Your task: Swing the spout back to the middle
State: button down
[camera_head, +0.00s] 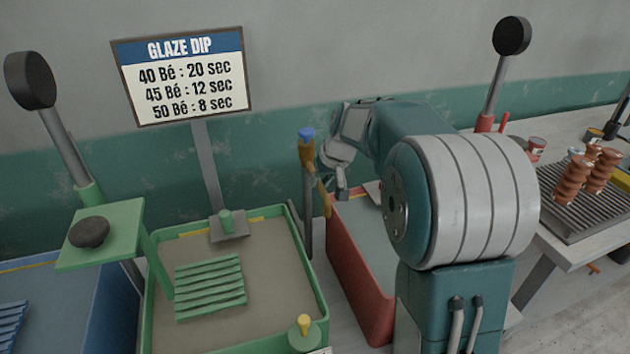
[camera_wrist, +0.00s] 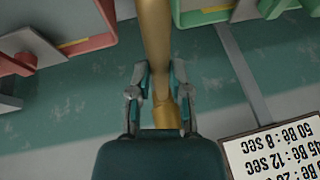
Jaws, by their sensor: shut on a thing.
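A brass spout (camera_head: 322,197) sticks out from a tap with a blue top (camera_head: 306,135) on a grey post between the green and red tubs. In the head view the spout slants forward and a little right, its end appearing by the red tub's back left rim. My gripper (camera_head: 336,184) is beside the spout, from the right. In the wrist view the spout (camera_wrist: 154,38) runs between the two fingers of my gripper (camera_wrist: 158,80), which are shut on it. My arm hides part of the red tub.
The green tub (camera_head: 319,284) with a ribbed rack (camera_head: 210,287) is left of the post; the red tub (camera_head: 357,258) is right. A glaze-dip sign (camera_head: 184,75) stands behind the green tub. Brown insulators (camera_head: 571,180) stand on a grate at the far right.

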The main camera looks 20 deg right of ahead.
jog(key=shift+d+f, duration=0.1)
jog(key=shift+d, duration=0.05)
dwell(0.3)
jog(key=c, duration=0.6)
grip_release()
jog(key=v, duration=1.2)
jog(key=shift+w+d, duration=0.1)
jog(key=shift+w, duration=0.05)
